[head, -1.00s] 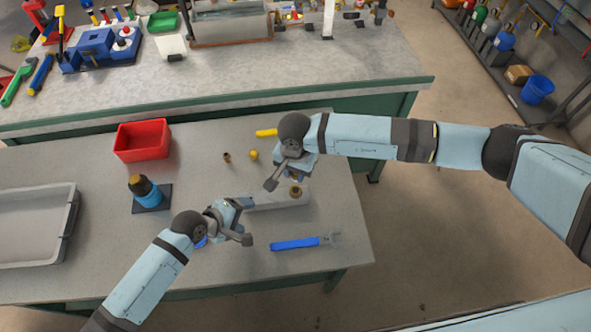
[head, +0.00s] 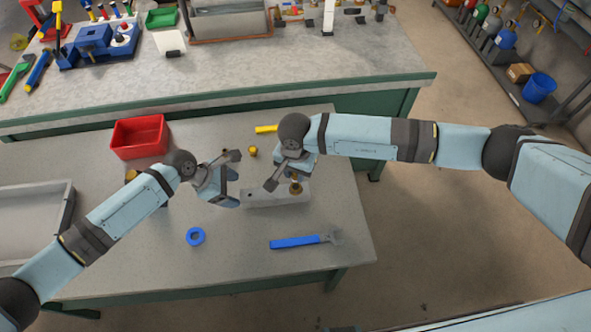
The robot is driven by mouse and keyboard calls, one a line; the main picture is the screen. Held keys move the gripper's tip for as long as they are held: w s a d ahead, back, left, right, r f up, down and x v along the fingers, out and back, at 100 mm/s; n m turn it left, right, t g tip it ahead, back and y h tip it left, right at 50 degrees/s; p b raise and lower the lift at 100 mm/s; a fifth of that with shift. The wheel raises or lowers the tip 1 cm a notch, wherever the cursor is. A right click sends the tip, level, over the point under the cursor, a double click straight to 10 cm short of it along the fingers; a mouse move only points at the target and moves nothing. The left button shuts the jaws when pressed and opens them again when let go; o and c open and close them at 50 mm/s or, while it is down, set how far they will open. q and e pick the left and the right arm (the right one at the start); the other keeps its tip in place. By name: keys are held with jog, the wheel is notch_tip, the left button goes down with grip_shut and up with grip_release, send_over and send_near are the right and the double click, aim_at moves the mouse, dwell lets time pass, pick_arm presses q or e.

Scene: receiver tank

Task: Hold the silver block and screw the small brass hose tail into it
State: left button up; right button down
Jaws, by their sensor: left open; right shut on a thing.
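The silver block (head: 262,197) lies on the grey table, with a brass fitting (head: 296,188) standing upright at its right end. My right gripper (head: 285,176) reaches in over the far side of the block and is shut on it; the contact is partly hidden by the gripper itself. My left gripper (head: 236,178) is open, just left of the block. The small brass hose tail does not show now; the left gripper covers the spot where a small brass piece stood earlier.
A red bin (head: 139,137) stands at the far left, and a grey tray (head: 35,228) at the left edge. A small yellow piece (head: 252,152) lies behind the block. A blue ring (head: 195,236) and a blue-handled wrench (head: 298,242) lie in front.

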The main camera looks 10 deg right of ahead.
aim_at(245, 196)
pick_arm(q)
jog(key=shift+a+b+x, duration=0.2)
jog(key=shift+b+x, duration=0.4)
jog(key=shift+x, duration=0.5)
jog(key=shift+d+f+p, duration=0.2)
jog(key=shift+d+p, duration=0.1)
jog(key=shift+d, duration=0.05)
jog(key=shift+x, duration=1.5)
jog(key=c, duration=1.3)
